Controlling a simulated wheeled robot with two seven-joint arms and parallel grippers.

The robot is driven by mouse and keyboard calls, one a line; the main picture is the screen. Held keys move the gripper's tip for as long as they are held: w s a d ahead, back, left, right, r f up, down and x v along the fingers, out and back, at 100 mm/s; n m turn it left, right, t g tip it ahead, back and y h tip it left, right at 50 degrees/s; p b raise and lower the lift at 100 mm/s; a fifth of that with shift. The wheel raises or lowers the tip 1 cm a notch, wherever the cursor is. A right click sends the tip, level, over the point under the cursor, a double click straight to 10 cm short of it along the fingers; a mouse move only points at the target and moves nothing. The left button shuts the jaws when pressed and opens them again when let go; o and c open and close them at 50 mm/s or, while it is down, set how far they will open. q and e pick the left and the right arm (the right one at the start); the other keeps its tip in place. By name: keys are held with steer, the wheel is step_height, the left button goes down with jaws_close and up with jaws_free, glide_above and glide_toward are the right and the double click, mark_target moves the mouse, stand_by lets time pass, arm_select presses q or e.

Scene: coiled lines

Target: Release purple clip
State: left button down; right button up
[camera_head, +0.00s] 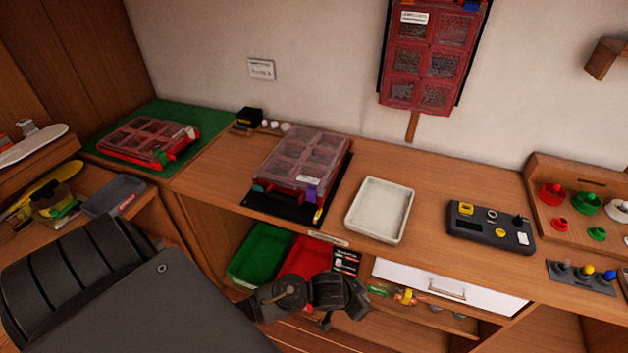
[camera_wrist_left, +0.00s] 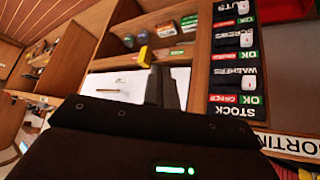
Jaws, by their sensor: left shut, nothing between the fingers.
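The purple clip (camera_head: 311,194) is a small block at the front right corner of a red case with a clear compartment lid (camera_head: 301,158), on the bench in the head view. The lid looks closed; I cannot tell whether the clip is latched. A teal clip (camera_head: 258,188) sits at the case's front left corner. My left gripper (camera_head: 345,297) is below and in front of the bench top, apart from the case and clip. It is shut and empty, and its fingers show in the left wrist view (camera_wrist_left: 167,88). The clip is not seen there. My right gripper is not in view.
The case rests on a black base (camera_head: 283,207). A white tray (camera_head: 380,209) stands to its right, then a dark panel (camera_head: 490,235). Green (camera_head: 262,252) and red (camera_head: 305,258) bins sit below the bench top. Another red case (camera_head: 148,142) lies on a green mat at left.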

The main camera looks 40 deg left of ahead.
arm_select(q)
steer(key=shift+m+h, duration=0.4)
steer(key=shift+m, duration=0.3)
steer(key=w+r, duration=0.4)
steer(key=w+a+r, duration=0.1)
steer(key=w+r, duration=0.3)
steer(key=w+a+r+p, duration=0.1)
steer(key=w+r, duration=0.3)
steer(key=shift+w+r, duration=0.2)
steer(key=shift+r, duration=0.2)
steer(key=w+a+r+n+g+y, duration=0.1)
steer(key=a+r+n, duration=0.3)
steer(key=a, duration=0.9)
steer(key=w+a+r+n+g+y, duration=0.2)
steer(key=a+r+n+y, duration=0.2)
steer(key=a+r, duration=0.5)
steer(key=a, duration=0.5)
steer(key=shift+a+r+n+p, duration=0.2)
steer(key=shift+r+n+p, duration=0.15)
steer(key=shift+r+n, duration=0.05)
steer(key=shift+f, duration=0.1)
